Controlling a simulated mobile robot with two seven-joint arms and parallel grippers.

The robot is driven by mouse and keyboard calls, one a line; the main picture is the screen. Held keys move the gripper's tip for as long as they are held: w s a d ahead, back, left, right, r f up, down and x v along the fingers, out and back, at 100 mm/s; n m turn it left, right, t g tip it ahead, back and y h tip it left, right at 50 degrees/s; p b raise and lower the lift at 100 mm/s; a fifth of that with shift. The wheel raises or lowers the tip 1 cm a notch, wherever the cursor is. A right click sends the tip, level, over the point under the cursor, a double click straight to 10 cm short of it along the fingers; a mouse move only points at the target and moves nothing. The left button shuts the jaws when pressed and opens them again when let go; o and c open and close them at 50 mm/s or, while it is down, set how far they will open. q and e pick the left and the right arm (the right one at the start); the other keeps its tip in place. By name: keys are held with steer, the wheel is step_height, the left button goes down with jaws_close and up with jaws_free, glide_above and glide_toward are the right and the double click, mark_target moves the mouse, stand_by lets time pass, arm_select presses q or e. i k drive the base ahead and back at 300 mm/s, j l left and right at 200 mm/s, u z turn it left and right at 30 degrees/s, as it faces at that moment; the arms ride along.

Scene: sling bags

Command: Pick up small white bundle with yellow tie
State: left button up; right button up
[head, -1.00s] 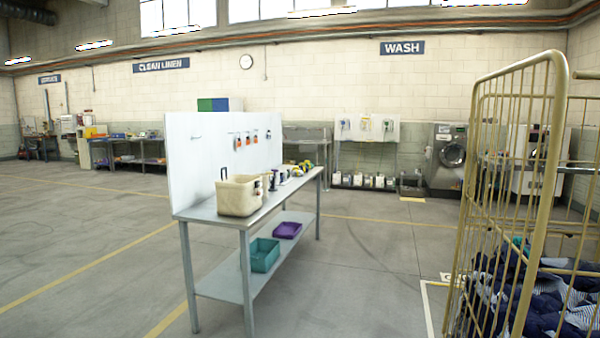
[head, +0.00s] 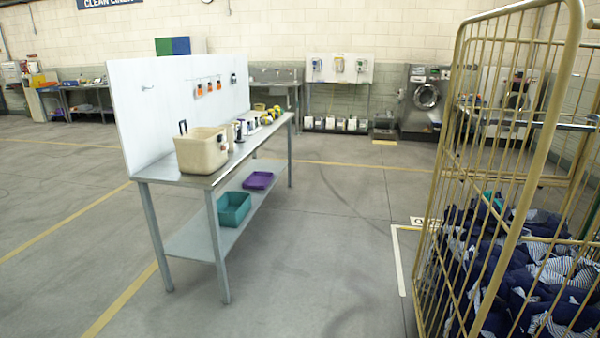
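A metal worktable (head: 215,180) stands left of centre, with several small white, dark and yellow items (head: 258,118) in a row on its top. They are too small to tell whether one is a white bundle with a yellow tie. A beige bin (head: 202,152) stands on the near end of the tabletop, and its inside is mostly hidden. Neither of my grippers is in view.
A tall yellow wire cage trolley (head: 470,150) with navy and striped cloth bundles (head: 520,265) fills the right side. A teal tray (head: 233,208) and a purple tray (head: 258,180) sit on the table's lower shelf. The floor (head: 340,230) between is clear.

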mark_target(265, 119)
steer(key=i+l, duration=0.1)
steer(key=i, duration=5.7)
steer(key=j, duration=0.1)
